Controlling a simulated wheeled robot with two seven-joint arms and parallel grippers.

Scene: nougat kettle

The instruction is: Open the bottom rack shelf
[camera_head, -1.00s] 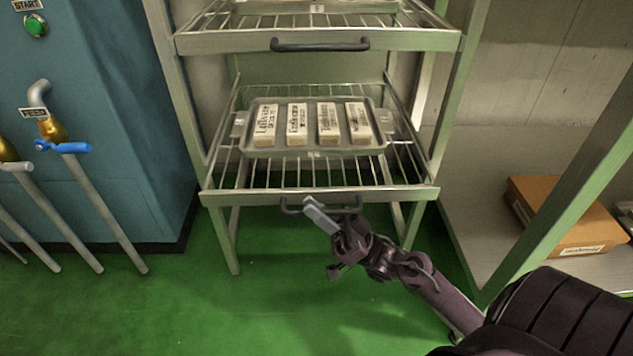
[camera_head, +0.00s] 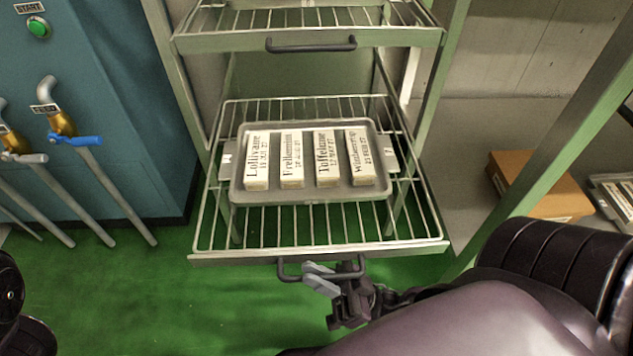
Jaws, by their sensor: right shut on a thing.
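The bottom rack shelf (camera_head: 322,250) is a wire shelf with a metal front rail, pulled out toward me from the rack frame. A dark handle (camera_head: 290,272) hangs under its front rail. My right gripper (camera_head: 318,278) is shut on the handle, right of its middle. A grey tray (camera_head: 310,197) with several labelled white bars rests on the shelf. On the left edge a dark part of my own body shows, but my left gripper is not in view.
An upper shelf with its own dark handle (camera_head: 310,44) is above, pushed in. A blue machine (camera_head: 100,110) with pipes and valves stands left. A cardboard box (camera_head: 535,185) lies on a shelf at right. Green floor (camera_head: 200,310) is clear in front.

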